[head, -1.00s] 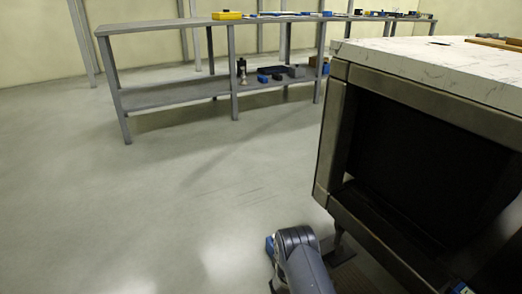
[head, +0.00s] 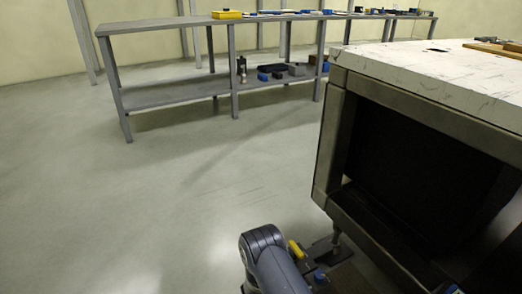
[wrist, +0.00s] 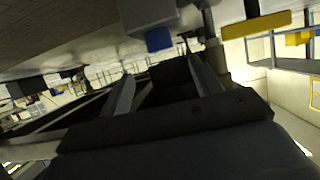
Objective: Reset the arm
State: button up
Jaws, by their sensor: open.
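My arm (head: 266,262) shows in the head view at the bottom, left of the white-topped table. It is bent low, close to the floor. My gripper (wrist: 163,88) shows in the wrist view as two grey fingers set wide apart on a dark body. It is open, and I see nothing held between the fingers. In the head view I cannot make out the fingers.
The white-topped table (head: 425,68) with a dark frame stands at the right, close to my arm. A grey shelf bench (head: 160,26) with a yellow box (head: 227,14) and several small items stands at the back. The floor (head: 170,210) between is clear.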

aim_at(319, 277)
jog(key=b+x, duration=0.1)
jog(key=x, duration=0.2)
jog(key=b+x, duration=0.1)
jog(key=x, duration=0.3)
jog(key=b+x, duration=0.2)
jog(key=x, duration=0.2)
jog(key=shift+f, duration=0.3)
jog(key=shift+r+n+t+y, duration=0.2)
jog(key=shift+n+t+y, duration=0.2)
jog(key=shift+t, duration=0.1)
jog(key=shift+n+t+y, duration=2.2)
jog(key=shift+n, duration=0.6)
jog(key=p+v, duration=0.5)
jog(key=v, duration=0.6)
notch_tip(319, 277, up, 7)
jog(key=w+a+y+p, duration=0.1)
jog(key=w+y, duration=0.1)
jog(key=shift+w+a+n+g, duration=0.2)
jog(key=shift+a+n+g, duration=0.1)
jog(key=shift+g, duration=0.1)
jog(key=shift+s+d+f, duration=0.1)
